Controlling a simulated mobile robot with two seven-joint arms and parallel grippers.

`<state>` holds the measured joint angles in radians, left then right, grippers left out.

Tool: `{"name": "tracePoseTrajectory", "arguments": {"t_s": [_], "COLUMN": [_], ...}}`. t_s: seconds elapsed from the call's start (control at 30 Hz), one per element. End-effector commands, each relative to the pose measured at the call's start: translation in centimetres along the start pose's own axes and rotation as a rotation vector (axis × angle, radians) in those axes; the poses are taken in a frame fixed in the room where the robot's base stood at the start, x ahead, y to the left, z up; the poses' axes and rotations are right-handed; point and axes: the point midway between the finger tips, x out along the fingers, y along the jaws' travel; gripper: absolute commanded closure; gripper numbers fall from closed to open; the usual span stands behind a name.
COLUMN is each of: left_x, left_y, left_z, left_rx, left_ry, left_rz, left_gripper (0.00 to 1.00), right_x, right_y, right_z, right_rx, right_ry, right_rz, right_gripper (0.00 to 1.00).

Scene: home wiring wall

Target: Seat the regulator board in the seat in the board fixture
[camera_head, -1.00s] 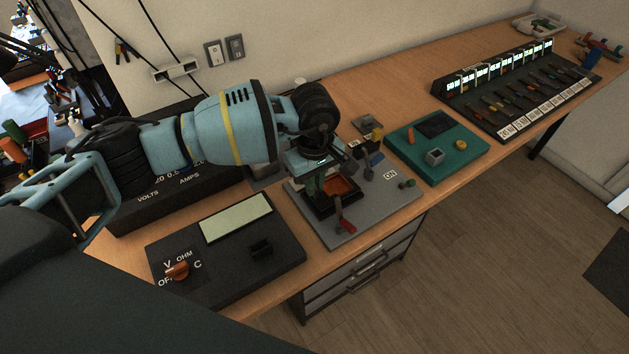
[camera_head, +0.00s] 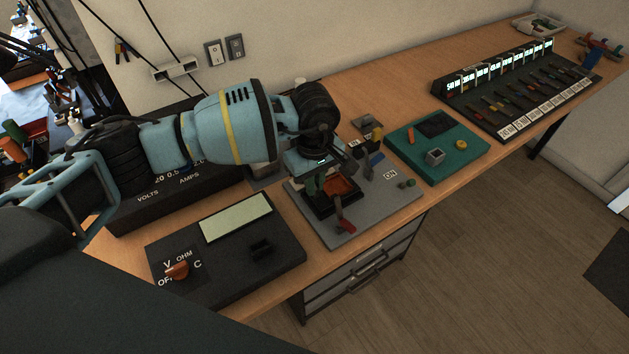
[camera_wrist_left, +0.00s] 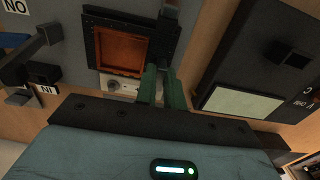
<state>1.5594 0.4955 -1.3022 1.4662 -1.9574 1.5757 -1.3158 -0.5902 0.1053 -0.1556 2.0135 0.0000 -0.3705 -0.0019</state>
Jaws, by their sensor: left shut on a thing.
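The board fixture is a grey plate (camera_head: 378,204) on the bench with a black square frame (camera_head: 322,207) on it. Inside the frame is an orange-brown square (camera_head: 341,186), also in the left wrist view (camera_wrist_left: 121,50); I cannot tell whether it is the board's face or the seat floor. A red-handled lever (camera_head: 346,227) lies at the frame's near side. My left gripper (camera_wrist_left: 161,72) points down at one corner of the frame, its narrow green fingers shut on the regulator board; the gripped part is mostly hidden between them. My right gripper is not in view.
A black meter (camera_head: 225,250) stands left of the fixture, with a black supply box (camera_head: 140,215) behind it. Bare bench lies between the meter and fixture.

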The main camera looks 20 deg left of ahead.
Motion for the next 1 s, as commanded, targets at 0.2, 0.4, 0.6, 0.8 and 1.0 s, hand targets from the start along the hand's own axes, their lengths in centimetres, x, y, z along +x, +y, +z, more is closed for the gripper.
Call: {"name": "tracePoseTrajectory", "arguments": {"t_s": [0.2,0.4,0.6,0.8,1.0], "left_x": [0.3,0.7,1.1,1.6,2.0], "left_y": [0.0,0.0,0.0,0.0,0.0], "left_z": [0.0,0.0,0.0,0.0,0.0], "left_rx": [0.000,0.000,0.000,0.000,0.000], "left_ry": [0.000,-0.001,0.000,0.000,0.000], "left_rz": [0.000,0.000,0.000,0.000,0.000], "left_gripper": [1.00,1.00,1.00,1.00,1.00], "right_x": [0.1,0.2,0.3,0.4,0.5], "right_y": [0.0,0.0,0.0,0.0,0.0], "right_z": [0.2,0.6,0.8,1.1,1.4], "right_rx": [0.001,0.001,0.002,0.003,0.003], "right_ry": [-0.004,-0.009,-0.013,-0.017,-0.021], "right_rz": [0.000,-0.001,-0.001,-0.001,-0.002], "right_gripper": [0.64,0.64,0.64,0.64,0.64]}}
